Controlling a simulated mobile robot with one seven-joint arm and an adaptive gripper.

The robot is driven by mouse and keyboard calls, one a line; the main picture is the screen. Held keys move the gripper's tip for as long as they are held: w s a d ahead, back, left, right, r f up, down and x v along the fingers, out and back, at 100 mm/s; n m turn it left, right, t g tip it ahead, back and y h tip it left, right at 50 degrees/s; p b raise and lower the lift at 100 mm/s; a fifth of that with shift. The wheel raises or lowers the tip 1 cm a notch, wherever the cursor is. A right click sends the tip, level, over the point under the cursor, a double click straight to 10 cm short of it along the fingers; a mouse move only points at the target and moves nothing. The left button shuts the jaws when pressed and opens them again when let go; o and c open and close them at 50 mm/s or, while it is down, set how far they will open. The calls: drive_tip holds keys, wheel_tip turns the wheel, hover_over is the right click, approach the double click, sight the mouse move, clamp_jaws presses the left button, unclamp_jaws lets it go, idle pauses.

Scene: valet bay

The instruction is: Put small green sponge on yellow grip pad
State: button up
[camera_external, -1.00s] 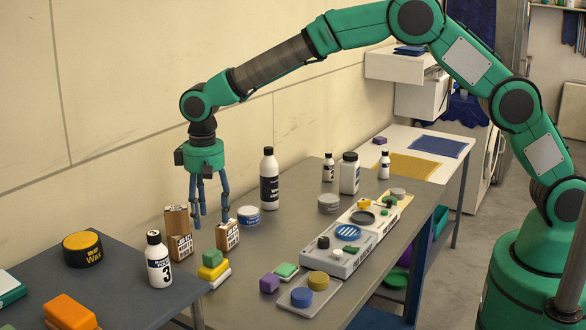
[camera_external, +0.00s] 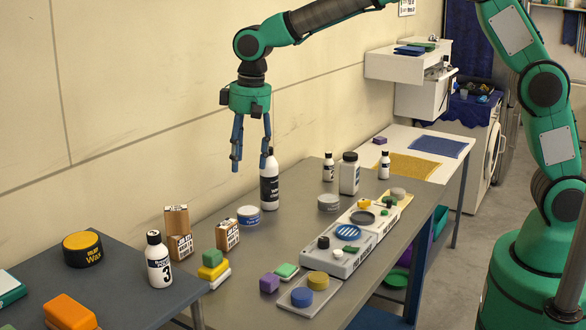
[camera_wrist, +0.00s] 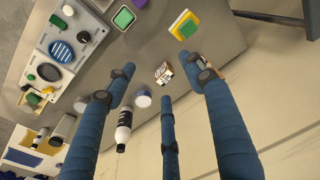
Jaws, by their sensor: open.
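Several small green blocks are in view. One (camera_external: 212,258) lies on top of a yellow sponge stack near the table's left front, and it also shows in the wrist view (camera_wrist: 187,26). Another green block (camera_external: 286,270) lies on a white base beside a purple block. A flat yellow pad (camera_external: 405,166) lies on the white table at the back, left of a blue pad. I cannot tell for sure which green block is the small sponge. My gripper (camera_external: 250,164) is open and empty, high above the table, in front of the wall.
A black-and-white bottle (camera_external: 269,182) stands close behind my fingers. Cardboard boxes (camera_external: 180,247), a blue-white tin (camera_external: 248,215) and a long grey tray (camera_external: 350,250) with small items stand on the grey table. A dark side table (camera_external: 120,285) is at left.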

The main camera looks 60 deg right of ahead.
drive_tip(key=s+d+r+t, duration=0.1)
drive_tip(key=s+d+r, duration=0.65)
drive_tip(key=s, duration=0.35)
drive_tip(key=s+d+r+t, duration=0.1)
drive_tip(key=s+d+r, duration=0.6)
drive_tip(key=s+d, duration=0.25)
drive_tip(key=s+d+f+t, duration=0.1)
drive_tip(key=s+d, duration=0.3)
drive_tip(key=s, duration=0.7)
drive_tip(key=s+d+f+t, duration=0.1)
drive_tip(key=s+d+f, duration=0.1)
drive_tip(key=s, duration=1)
drive_tip(key=shift+s+d, duration=0.25)
drive_tip(key=shift+d, duration=0.65)
drive_tip(key=shift+f+b, duration=1.3)
drive_tip(key=shift+b, duration=0.05)
